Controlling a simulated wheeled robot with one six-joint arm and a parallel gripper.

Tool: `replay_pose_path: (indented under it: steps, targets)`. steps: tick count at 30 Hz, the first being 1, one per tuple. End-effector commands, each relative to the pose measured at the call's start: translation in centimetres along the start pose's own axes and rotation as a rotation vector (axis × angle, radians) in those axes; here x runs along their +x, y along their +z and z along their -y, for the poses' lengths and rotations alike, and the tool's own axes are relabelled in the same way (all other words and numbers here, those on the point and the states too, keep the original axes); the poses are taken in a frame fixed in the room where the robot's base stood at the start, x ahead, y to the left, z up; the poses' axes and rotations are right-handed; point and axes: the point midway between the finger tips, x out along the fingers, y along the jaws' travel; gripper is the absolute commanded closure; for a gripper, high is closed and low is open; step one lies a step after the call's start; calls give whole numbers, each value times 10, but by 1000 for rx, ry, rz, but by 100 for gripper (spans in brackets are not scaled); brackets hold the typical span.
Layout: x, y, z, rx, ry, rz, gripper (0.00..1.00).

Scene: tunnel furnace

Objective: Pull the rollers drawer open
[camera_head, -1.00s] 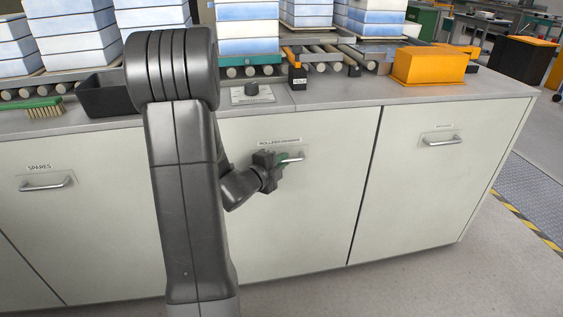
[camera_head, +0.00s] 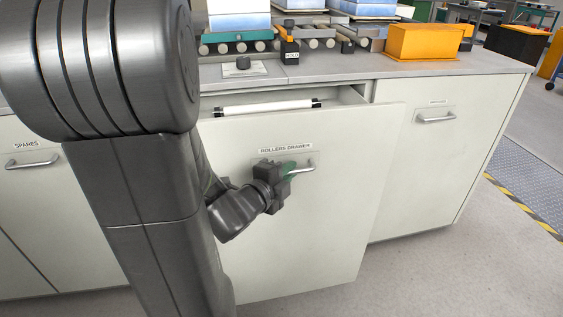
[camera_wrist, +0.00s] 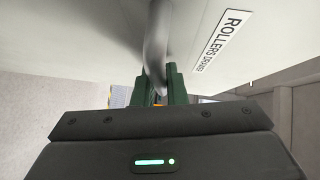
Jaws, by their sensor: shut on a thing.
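The rollers drawer (camera_head: 345,215) stands partly open, its pale front pulled out from the cabinet. Its label "ROLLERS DRAWER" (camera_head: 285,148) sits above the handle, and the label also shows in the wrist view (camera_wrist: 224,41). My gripper (camera_head: 290,170) is shut on the metal bar handle (camera_head: 308,166). In the wrist view, the green fingers of my gripper (camera_wrist: 158,86) close around the handle (camera_wrist: 155,45). A white roller (camera_head: 265,108) with dark ends shows inside the open top of the drawer. The rest of the drawer's inside is hidden.
The spares front (camera_head: 30,185) at the left and the right-hand cabinet front (camera_head: 430,170) are closed. On the worktop stand an orange box (camera_head: 424,41), a black knob (camera_head: 243,63) and a roller conveyor. Grey floor (camera_head: 440,270) lies clear at the front right.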

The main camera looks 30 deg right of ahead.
Motion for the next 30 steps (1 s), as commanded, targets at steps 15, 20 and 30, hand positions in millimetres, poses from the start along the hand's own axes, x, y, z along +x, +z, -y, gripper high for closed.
replay_pose_path:
  steps: [15,20,30]
  targets:
    - [-60,-60,-18,0,3,0,100]
    - [-66,-65,-20,0,4,0,100]
    - [-67,-67,-20,-1,4,1,100]
